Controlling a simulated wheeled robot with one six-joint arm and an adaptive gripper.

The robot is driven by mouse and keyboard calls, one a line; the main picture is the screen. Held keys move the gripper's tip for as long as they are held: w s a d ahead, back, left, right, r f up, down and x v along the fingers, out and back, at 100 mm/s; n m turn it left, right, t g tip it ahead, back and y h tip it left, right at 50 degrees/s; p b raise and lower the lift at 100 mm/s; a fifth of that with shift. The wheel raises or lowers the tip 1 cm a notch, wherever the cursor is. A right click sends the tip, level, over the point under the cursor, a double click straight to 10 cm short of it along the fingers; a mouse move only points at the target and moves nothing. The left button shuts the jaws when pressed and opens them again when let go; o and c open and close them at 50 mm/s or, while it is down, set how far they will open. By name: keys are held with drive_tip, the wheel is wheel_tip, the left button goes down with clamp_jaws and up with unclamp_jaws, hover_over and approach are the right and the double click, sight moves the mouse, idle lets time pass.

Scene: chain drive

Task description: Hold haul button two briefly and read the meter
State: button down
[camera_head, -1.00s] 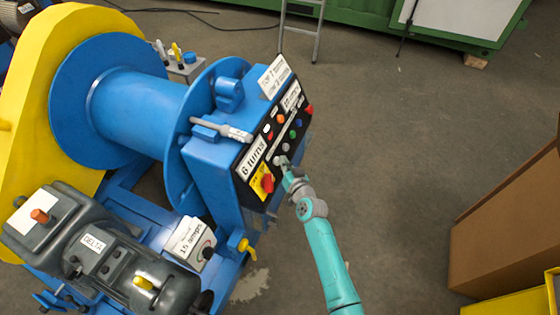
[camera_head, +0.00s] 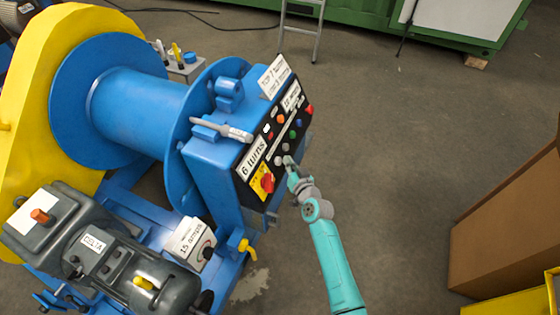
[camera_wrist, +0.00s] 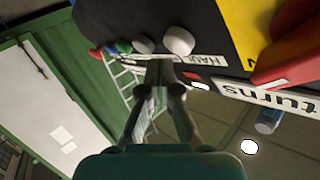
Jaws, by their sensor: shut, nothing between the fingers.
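The control panel (camera_head: 262,196) on the blue winch carries a row of coloured buttons. Two pale buttons, a lower one (camera_head: 278,161) and an upper one (camera_head: 284,147), sit nearest my gripper (camera_head: 288,162). In the wrist view, a white button (camera_wrist: 178,40) and a grey button (camera_wrist: 143,44) are beside a label reading "HAUL" (camera_wrist: 207,60). My gripper (camera_wrist: 160,72) is shut and empty, its tips close to these buttons; I cannot tell if they touch. Which button is number two is unclear. A white meter box (camera_head: 188,236) shows "15 amps".
A red switch on a yellow plate (camera_head: 267,183) and a "6 turns" sign (camera_head: 252,158) are on the panel. The grey motor (camera_head: 110,255) stands below the drum. A cardboard box (camera_head: 505,230) is at right, with free floor between.

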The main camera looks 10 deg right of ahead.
drive_tip(key=shift+s+d+r, duration=0.55)
drive_tip(key=shift+s+d, duration=0.15)
drive_tip(key=shift+d, duration=0.2)
drive_tip(key=shift+s+d+r, duration=0.55)
drive_tip(key=shift+s+d, duration=0.1)
drive_tip(key=shift+d, duration=0.25)
drive_tip(key=s+f+h, duration=0.1)
drive_tip(key=s+f, duration=0.1)
drive_tip(key=s, duration=1.3)
drive_tip(key=s+f+h, duration=0.1)
drive_tip(key=s+f, duration=0.1)
drive_tip(key=s, duration=1.3)
drive_tip(key=s+r+n, duration=0.1)
drive_tip(key=s+r, duration=0.7)
drive_tip(key=s, duration=0.3)
drive_tip(key=s+a+r+n, duration=0.1)
drive_tip(key=s+r, duration=0.8)
drive_tip(key=s, duration=0.2)
drive_tip(key=shift+g, duration=0.4)
